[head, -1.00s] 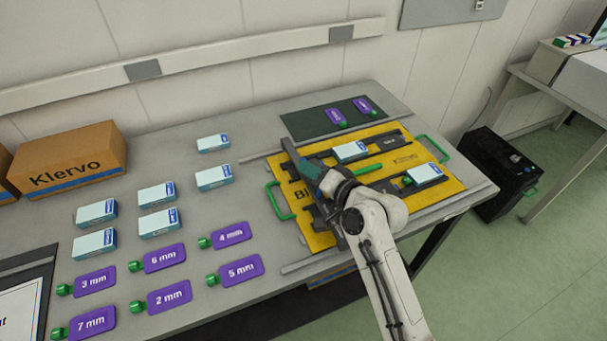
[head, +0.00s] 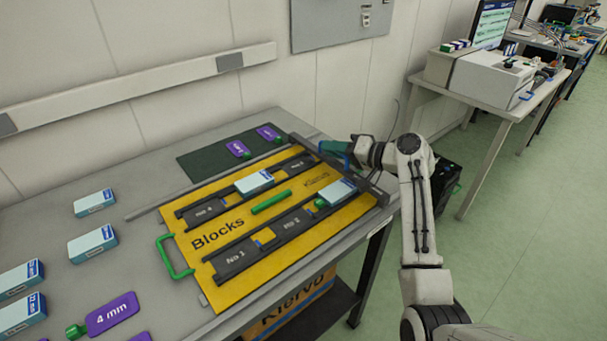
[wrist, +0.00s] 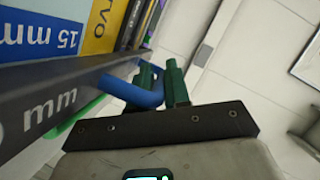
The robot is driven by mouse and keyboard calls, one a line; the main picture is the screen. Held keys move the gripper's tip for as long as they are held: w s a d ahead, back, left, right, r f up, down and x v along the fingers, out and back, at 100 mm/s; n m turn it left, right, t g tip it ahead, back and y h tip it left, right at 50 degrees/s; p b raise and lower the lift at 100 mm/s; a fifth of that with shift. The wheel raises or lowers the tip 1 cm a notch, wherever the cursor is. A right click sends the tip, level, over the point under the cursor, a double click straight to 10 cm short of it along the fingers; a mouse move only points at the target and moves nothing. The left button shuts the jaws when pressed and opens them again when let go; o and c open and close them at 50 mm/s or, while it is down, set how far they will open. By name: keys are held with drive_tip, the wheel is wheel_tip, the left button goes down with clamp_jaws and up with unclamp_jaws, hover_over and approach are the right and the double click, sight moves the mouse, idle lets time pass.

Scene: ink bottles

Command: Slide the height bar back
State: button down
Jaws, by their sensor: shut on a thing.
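The height bar (head: 378,195) is a long dark bar across the right end of the yellow block board (head: 232,288). In the wrist view the bar (wrist: 70,92) shows "mm" lettering and a blue handle (wrist: 138,93). My gripper (head: 338,150) is at the bar's right side, its green fingers (wrist: 160,85) shut on that handle. Two white-and-blue blocks sit on the board's dark tracks: one on the far track (head: 254,182), one on the near track (head: 335,192), close to the bar. The wrist view shows a block labelled "15 mm" (wrist: 40,35) beside the bar.
More boxes (head: 92,243) and a purple "4 mm" tag (head: 112,313) lie left of the board. Two purple tags (head: 238,149) lie on a dark green mat (head: 200,165) behind it. A black case (head: 445,180) stands beyond the table's right end.

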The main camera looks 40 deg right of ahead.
drive_tip(key=d+b, duration=0.3)
drive_tip(key=d, duration=0.6)
drive_tip(key=shift+d+f, duration=0.1)
drive_tip(key=shift+d, duration=0.2)
drive_tip(key=shift+s, duration=0.1)
drive_tip(key=c, duration=1.5)
unclamp_jaws()
drive_tip(key=shift+d, duration=0.1)
drive_tip(key=shift+o, duration=0.3)
drive_tip(key=shift+d, duration=0.15)
drive_tip(key=v, duration=1)
drive_tip(key=shift+s, duration=0.35)
